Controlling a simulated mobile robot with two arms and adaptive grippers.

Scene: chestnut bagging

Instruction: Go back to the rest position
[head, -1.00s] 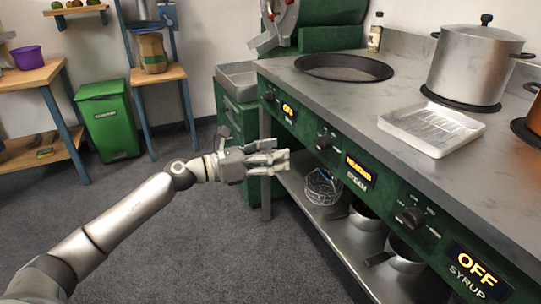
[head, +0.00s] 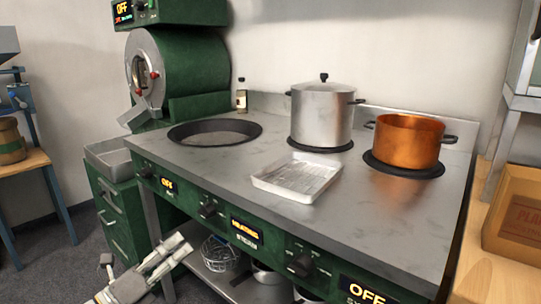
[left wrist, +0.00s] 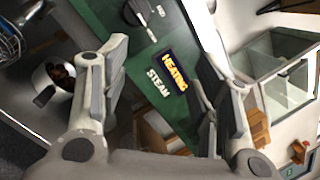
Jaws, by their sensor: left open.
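My left gripper (head: 160,262) is at the bottom left of the head view, in front of the green stove front and below the level of its top. In the left wrist view its two fingers (left wrist: 165,95) stand apart with nothing between them. Past the fingers is the green panel (left wrist: 130,50) with its "HEATING" display (left wrist: 167,72) and the word STEAM. My right gripper is in neither view.
On the steel stove top (head: 228,167) stand a lidded silver pot (head: 322,118), a copper pot (head: 408,145), a white tray (head: 297,178) and a small bottle (head: 241,97). A dark round pan (head: 214,133) is set in it. A wooden counter (head: 482,268) holds a box (head: 515,215) at right.

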